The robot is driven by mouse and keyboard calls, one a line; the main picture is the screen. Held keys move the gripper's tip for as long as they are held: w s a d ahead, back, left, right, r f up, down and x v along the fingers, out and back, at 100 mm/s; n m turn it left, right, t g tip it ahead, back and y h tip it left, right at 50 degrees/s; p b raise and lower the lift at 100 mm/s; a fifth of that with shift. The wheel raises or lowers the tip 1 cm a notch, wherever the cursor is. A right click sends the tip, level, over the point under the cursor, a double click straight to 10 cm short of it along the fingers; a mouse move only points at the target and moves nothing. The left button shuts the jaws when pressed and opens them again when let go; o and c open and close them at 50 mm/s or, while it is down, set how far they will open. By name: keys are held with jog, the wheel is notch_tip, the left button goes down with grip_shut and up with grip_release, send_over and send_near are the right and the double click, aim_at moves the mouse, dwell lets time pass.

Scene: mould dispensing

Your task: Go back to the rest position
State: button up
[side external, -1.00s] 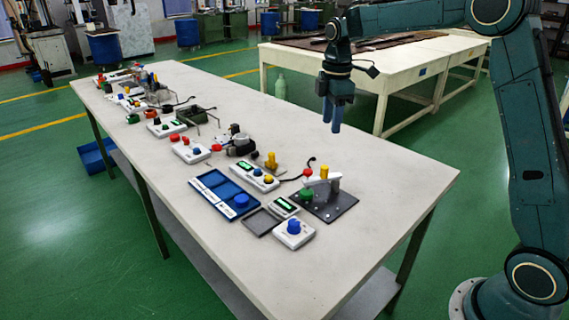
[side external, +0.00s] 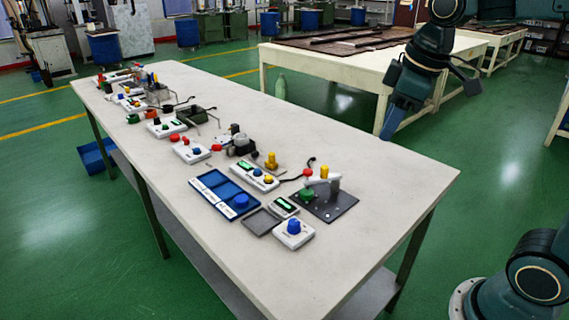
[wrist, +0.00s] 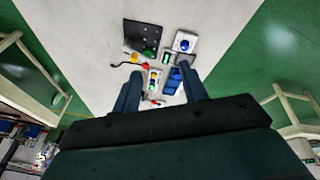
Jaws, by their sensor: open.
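My gripper (side external: 392,122) is in the air by the far right edge of the long white table (side external: 395,170), pointing down and tilted. In the wrist view, my gripper's two fingers (wrist: 160,95) stand apart with nothing held between them. The table's devices show beyond the fingertips, well away from them. Among them are a dark plate with a lever and a green knob (side external: 330,206), a blue tray (side external: 218,187) and a white box with a blue knob (side external: 293,233).
Several small boxes, knobs and cables run along the table to its far left end. A cream table (side external: 370,76) with a dark top stands behind. The right end of the long table is bare. Green floor (side external: 480,185) is open to the right.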

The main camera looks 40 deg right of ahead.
jog(key=s+a+f+m+t, duration=0.1)
jog(key=s+f+m, duration=0.1)
jog(key=s, duration=0.4)
jog(key=s+a+f+m+t, duration=0.1)
jog(key=s+f+m, duration=0.1)
jog(key=s, duration=0.4)
jog(key=shift+m, duration=0.4)
